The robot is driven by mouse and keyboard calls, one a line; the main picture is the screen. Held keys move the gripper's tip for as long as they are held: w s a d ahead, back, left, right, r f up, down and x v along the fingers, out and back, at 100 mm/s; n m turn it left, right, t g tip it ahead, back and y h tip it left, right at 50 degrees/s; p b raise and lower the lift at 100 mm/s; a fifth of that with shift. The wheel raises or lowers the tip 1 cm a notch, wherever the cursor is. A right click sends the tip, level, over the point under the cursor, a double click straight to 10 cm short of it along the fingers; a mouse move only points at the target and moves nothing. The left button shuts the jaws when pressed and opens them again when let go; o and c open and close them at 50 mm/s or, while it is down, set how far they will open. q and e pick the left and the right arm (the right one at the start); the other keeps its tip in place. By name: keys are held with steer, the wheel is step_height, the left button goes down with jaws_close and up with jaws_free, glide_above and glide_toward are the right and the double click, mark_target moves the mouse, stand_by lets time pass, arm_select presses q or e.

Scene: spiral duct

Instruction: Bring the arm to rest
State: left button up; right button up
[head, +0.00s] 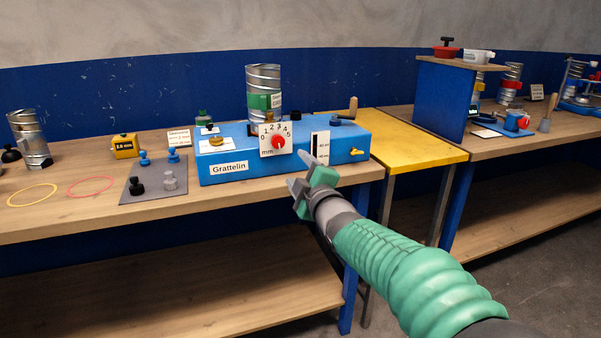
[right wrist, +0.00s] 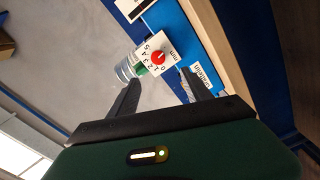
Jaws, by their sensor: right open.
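My right gripper (head: 306,172) is open and empty, in front of the right part of the blue box labelled "Grattelin" (head: 222,176). In the head view its arm comes in from the lower right with a green ribbed sleeve. In the right wrist view the two dark fingers (right wrist: 160,92) stand apart with nothing between them. Beyond them show the white dial plate with its red knob (right wrist: 158,57) and the blue box (right wrist: 205,60). I cannot tell from the head view whether a fingertip touches the box. My left gripper is not in view.
The wooden bench (head: 95,217) carries a spiral duct piece (head: 263,80) on the box, another duct (head: 30,135) at left, coloured rings and a dark plate (head: 150,195) with small knobs. A yellow table (head: 420,150) and a second bench (head: 530,150) stand to the right.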

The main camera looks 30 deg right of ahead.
steer(key=s+a+f+m+g+y, duration=0.1)
steer(key=s+a+f+m+g, duration=0.25)
steer(key=f, duration=0.75)
steer(key=s+a+f+m+g+y, duration=0.15)
steer(key=s+a+f+g, duration=0.3)
steer(key=f, duration=0.65)
steer(key=s+a+f+m+g+y, duration=0.1)
steer(key=s+a+f+m+g, duration=0.25)
steer(key=s+f, duration=0.5)
steer(key=s+a+f+m+g, duration=0.25)
steer(key=s+a+f, duration=0.35)
steer(key=s, duration=0.4)
step_height(320, 180, up, 28)
steer(key=s+g+p, duration=0.1)
steer(key=p, duration=2.8)
steer(key=shift+s+d, duration=0.25)
steer(key=shift+d, duration=0.15)
